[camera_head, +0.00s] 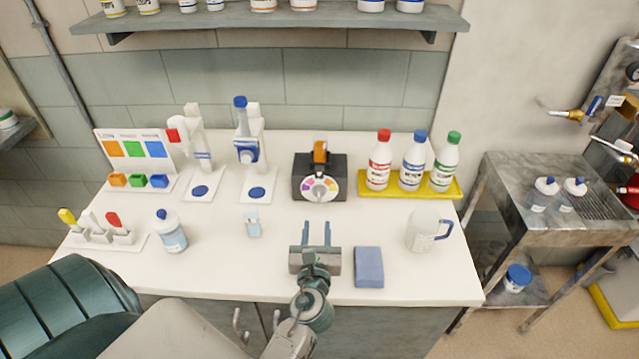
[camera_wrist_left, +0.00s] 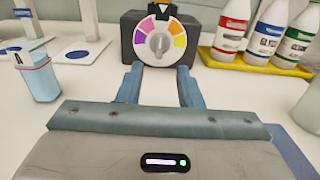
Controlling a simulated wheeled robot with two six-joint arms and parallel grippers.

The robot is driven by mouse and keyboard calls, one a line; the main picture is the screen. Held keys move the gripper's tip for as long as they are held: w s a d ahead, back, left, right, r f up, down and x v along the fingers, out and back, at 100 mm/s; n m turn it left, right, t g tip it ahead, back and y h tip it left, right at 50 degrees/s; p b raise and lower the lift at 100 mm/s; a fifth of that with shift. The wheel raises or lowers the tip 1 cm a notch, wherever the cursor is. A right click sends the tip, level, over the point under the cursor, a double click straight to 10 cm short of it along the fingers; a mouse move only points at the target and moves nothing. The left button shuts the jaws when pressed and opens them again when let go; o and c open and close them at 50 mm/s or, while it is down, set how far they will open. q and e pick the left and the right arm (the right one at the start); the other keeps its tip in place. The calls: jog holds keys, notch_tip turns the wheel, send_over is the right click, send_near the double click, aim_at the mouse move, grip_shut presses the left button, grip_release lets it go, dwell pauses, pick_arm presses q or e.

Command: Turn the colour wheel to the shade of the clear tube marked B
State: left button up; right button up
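An orange piece (camera_head: 320,151) stands on top of the box. In the left wrist view the wheel (camera_wrist_left: 160,42) has a grey centre knob and a dark pointer above it. My left gripper (camera_head: 316,233) is open and empty in front of the wheel, apart from it; its fingers (camera_wrist_left: 159,84) point toward the box. I cannot make out a tube marked B. A small clear vessel with bluish liquid (camera_head: 253,224) stands left of the gripper.
A yellow tray (camera_head: 371,192) with red-, blue- and green-capped bottles stands right of the box. A blue sponge-like block (camera_head: 369,268) lies right of the gripper, a clear jug (camera_head: 424,232) beyond. White stands (camera_head: 200,183) are at left.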

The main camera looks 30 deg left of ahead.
aim_at(319, 194)
pick_arm(q)
jog(key=shift+w+a+r, duration=0.1)
jog(key=shift+w+a, duration=0.05)
jog(key=shift+w, duration=0.1)
jog(key=shift+w+a+r+p, duration=0.1)
jog(key=shift+w+r+p, duration=0.1)
jog(key=shift+p, duration=0.1)
jog(key=x, duration=0.1)
jog(key=p+x, duration=0.1)
jog(key=x, duration=0.2)
jog(key=shift+r, duration=0.3)
jog(key=p+x, duration=0.1)
jog(key=x, duration=0.2)
jog(key=shift+w+a+f, duration=0.1)
jog(key=shift+w+f, duration=0.05)
jog(key=shift+f, duration=0.05)
jog(key=shift+x, duration=0.8)
jog(key=shift+w, duration=0.1)
jog(key=shift+a, duration=0.1)
jog(key=shift+f, duration=0.1)
jog(key=shift+c, duration=1.1)
jog(key=c, duration=0.4)
grip_shut()
pick_arm(e)
jog(key=s+r, duration=0.2)
jog(key=r, duration=0.1)
jog(key=shift+d, duration=0.35)
